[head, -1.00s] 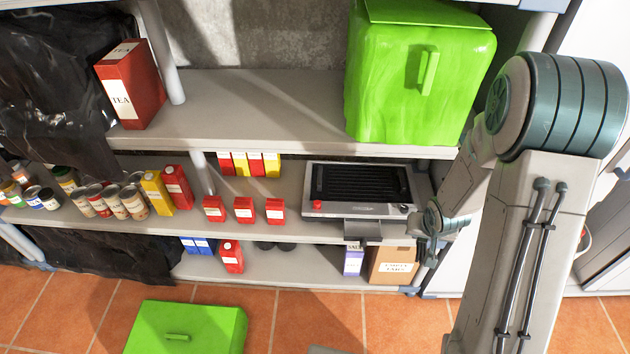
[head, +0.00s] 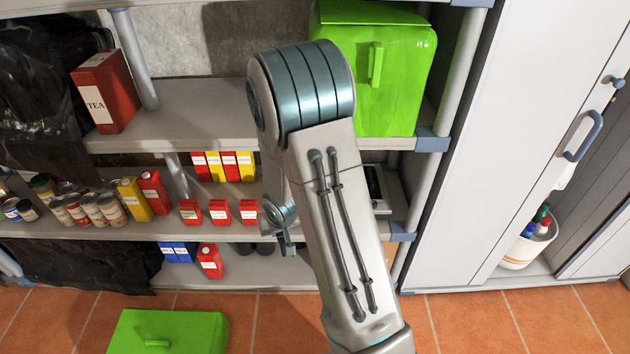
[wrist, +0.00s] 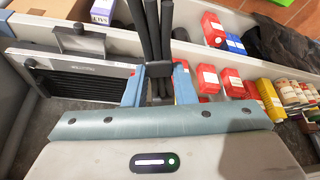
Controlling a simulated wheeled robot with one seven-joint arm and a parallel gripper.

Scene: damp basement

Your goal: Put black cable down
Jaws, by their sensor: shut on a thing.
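The black cable (wrist: 154,35) shows in the wrist view as a bundle of dark strands with a black tie, running from between the jaws to the top edge. My gripper (wrist: 158,86) has blue fingers shut on it. The cable's lower part is hidden by the gripper body. In the head view my arm stands in front of the middle shelf, and only part of the wrist end (head: 284,238) shows; the cable cannot be made out there.
A grill (wrist: 85,78) lies on the middle shelf (head: 160,227), mostly behind my arm in the head view. Red cartons (head: 220,211) and cans (head: 92,208) stand to its left. A large green box (head: 400,85) is above. A tall cabinet (head: 490,150) stands at right.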

